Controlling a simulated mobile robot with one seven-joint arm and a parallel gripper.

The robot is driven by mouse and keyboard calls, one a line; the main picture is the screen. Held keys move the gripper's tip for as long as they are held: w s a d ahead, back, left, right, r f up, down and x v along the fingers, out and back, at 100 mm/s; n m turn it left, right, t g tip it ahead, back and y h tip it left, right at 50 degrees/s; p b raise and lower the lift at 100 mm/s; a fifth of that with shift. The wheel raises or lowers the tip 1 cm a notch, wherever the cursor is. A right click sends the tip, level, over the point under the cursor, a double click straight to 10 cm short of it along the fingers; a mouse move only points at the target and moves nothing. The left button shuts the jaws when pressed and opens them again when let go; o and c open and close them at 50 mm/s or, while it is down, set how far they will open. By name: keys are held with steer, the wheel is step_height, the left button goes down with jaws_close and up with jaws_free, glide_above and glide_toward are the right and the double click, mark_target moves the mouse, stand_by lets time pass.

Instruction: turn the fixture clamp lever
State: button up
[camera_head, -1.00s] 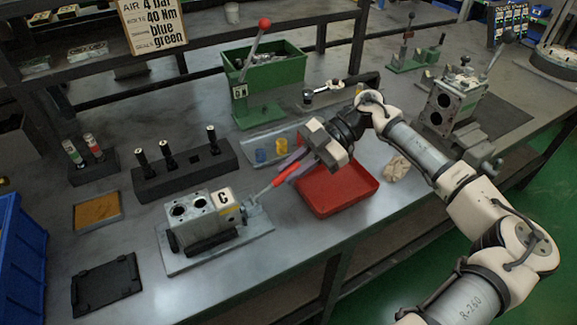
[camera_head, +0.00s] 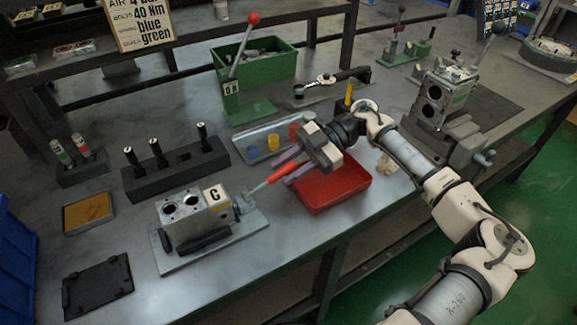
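The fixture clamp lever (camera_head: 283,172) has a red grip on a thin metal rod. It slants up and right from the clamp at the right end of the fixture plate (camera_head: 180,262). A grey valve block marked C (camera_head: 190,211) sits on that plate. My gripper (camera_head: 292,167) is at the lever's outer end. Its two purple fingers are apart, one on each side of the red grip. I cannot tell whether either finger touches it. The gripper body hides the grip's far end.
A red tray (camera_head: 335,192) lies just under and right of my gripper. Behind are a tray with blue and yellow cups (camera_head: 262,150) and a green press with a red-knobbed lever (camera_head: 240,50). A black rack (camera_head: 180,175) stands behind the block. The front-left bench has free room.

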steer(key=shift+o, duration=0.6)
steer(key=shift+r, duration=0.1)
step_height(320, 180, up, 20)
steer(key=b, duration=0.1)
steer(key=shift+b, duration=0.35)
